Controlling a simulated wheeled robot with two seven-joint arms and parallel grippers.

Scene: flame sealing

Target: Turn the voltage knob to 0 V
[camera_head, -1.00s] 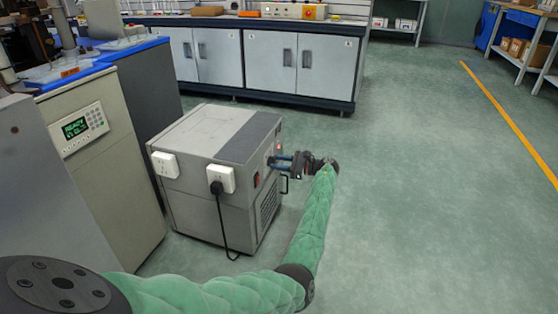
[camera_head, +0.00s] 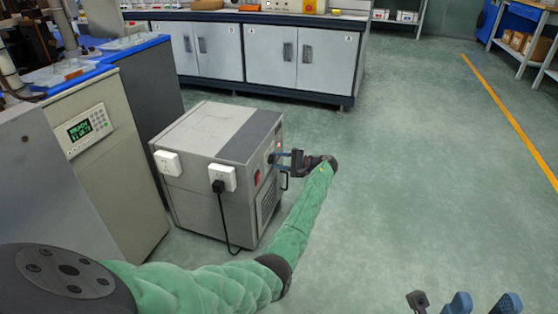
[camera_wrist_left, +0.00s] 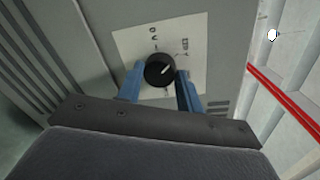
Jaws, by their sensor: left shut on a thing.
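The voltage knob (camera_wrist_left: 160,70) is round and black with a short white pointer line. It sits on a white label plate (camera_wrist_left: 135,42) with markings too small to read surely, one looking like "0 V". The pointer line slants toward the upper right in the left wrist view. My left gripper (camera_head: 277,158) is shut on the knob, its blue fingers on either side; it also shows in the left wrist view (camera_wrist_left: 158,84). In the head view it hides the knob.
The knob is on the right face of a grey box-shaped unit (camera_head: 205,130) on the floor, with white sockets and a black plug (camera_head: 218,187). A beige cabinet with a lit display (camera_head: 85,128) stands to its left. The floor (camera_head: 420,180) at right is clear.

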